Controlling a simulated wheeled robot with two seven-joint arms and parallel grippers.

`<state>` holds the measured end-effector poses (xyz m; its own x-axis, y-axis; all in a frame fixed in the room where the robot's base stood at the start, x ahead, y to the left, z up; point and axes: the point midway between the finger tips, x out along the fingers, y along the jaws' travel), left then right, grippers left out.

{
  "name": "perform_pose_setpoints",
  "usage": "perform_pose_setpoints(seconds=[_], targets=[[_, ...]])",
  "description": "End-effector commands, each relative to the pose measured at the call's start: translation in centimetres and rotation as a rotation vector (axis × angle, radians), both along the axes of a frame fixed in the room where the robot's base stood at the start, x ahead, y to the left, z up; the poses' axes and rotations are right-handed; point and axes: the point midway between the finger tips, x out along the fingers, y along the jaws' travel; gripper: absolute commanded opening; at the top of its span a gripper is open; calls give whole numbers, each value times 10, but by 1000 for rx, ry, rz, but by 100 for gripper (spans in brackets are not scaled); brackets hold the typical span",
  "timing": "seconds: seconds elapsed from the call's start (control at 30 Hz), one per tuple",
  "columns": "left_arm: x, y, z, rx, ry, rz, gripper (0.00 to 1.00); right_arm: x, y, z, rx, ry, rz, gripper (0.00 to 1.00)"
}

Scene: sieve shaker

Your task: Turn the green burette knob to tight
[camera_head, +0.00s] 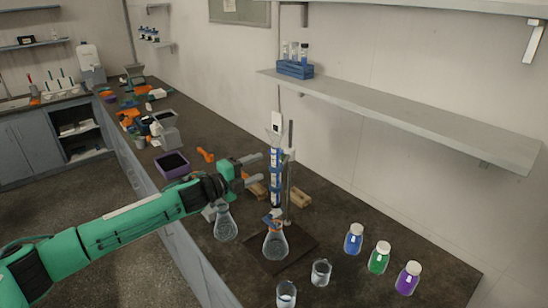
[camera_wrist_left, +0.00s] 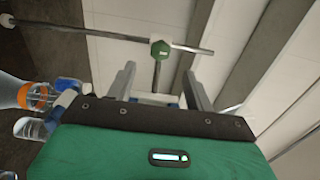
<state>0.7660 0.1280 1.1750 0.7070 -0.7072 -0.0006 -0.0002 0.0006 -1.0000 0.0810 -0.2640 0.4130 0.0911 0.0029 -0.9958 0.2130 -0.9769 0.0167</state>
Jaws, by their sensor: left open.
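The green knob (camera_wrist_left: 160,48) shows in the left wrist view, joined to a thin rod and a pale clamp piece. I cannot make it out in the head view. The burette (camera_head: 276,172), with blue sections, stands upright beside a thin stand rod (camera_head: 290,165) in the head view. Below it is a flask with an orange neck (camera_head: 275,246). My left gripper (camera_head: 259,170) is open, just left of the burette. In the left wrist view, the gripper (camera_wrist_left: 160,72) has its fingers either side of the knob's line, with the knob beyond the tips. My right gripper is not in view.
Another flask (camera_head: 226,226) stands below my left wrist. Two beakers (camera_head: 321,272) (camera_head: 286,294) are at the front. Blue (camera_head: 354,240), green (camera_head: 379,259) and purple (camera_head: 407,280) bottles stand at right. A wall shelf (camera_head: 400,115) overhangs the bench. A purple box (camera_head: 172,165) sits behind my arm.

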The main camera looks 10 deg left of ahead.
Motion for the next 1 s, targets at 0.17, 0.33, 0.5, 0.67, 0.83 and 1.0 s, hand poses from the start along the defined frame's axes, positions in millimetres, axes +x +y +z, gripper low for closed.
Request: perform_pose_setpoints(seconds=[0.17, 0.33, 0.5, 0.67, 0.83, 1.0], targets=[[22, -23, 3, -1, -1, -1, 53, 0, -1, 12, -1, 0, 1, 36], [39, -40, 2, -1, 1, 0, 53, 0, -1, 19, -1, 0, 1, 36], [49, -49, 1, -1, 1, 0, 53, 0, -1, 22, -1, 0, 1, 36], [52, -52, 0, -1, 1, 0, 53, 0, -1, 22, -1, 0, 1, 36], [52, -52, 0, 0, 0, 0, 53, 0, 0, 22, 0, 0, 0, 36], [52, -52, 0, 0, 0, 0, 32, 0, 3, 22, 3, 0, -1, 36]])
